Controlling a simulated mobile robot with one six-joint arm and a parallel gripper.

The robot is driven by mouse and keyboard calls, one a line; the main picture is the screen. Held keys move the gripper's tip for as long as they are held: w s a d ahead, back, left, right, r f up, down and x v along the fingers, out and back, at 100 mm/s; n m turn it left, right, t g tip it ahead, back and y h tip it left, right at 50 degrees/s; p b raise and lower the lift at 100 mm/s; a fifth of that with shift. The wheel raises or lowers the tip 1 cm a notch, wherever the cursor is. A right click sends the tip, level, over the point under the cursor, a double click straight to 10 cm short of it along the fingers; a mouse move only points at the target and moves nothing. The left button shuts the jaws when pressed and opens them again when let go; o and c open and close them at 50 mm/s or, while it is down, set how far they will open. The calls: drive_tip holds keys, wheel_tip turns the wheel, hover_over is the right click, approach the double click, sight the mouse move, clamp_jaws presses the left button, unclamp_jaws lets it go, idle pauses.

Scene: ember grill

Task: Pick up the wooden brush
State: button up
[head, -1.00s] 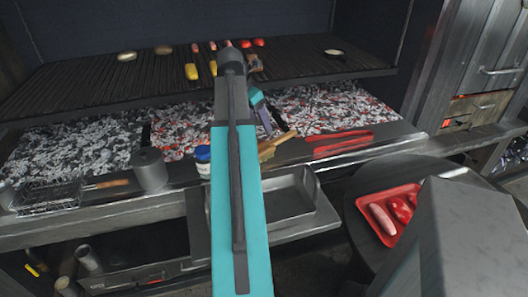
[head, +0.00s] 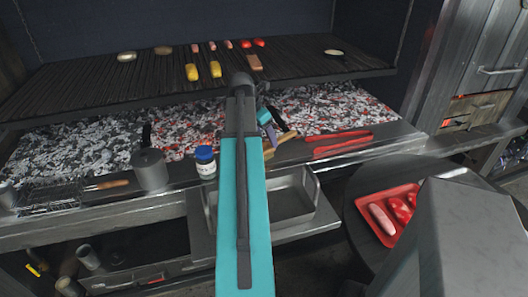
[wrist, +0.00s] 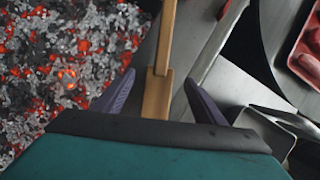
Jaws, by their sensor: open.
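The wooden brush (head: 285,137) lies on the metal ledge in front of the coals, partly hidden by my arm and gripper in the head view. In the wrist view its light wooden handle (wrist: 157,92) runs up the picture between my two purple fingers. My gripper (wrist: 159,82) is open, with a finger on each side of the handle and visible gaps between. In the head view my gripper (head: 272,130) is beside the brush, low over the ledge. The brush's far end is cut off in the wrist view.
Red tongs (head: 342,143) lie to the right on the ledge. A blue-lidded jar (head: 205,163) and a metal pot (head: 150,171) stand to the left. Glowing coals (head: 320,108) lie behind, under the grill grate (head: 110,82). A metal pan (head: 308,212) sits below in front.

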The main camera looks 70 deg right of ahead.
sight(269, 143)
drive_tip(key=shift+f, duration=0.1)
drive_tip(key=shift+p+x, duration=0.5)
drive_tip(key=shift+x, duration=2)
drive_tip(key=shift+c, duration=0.4)
drive_tip(key=c, duration=1.3)
wheel_tip(269, 143, up, 10)
drive_tip(key=b, duration=0.1)
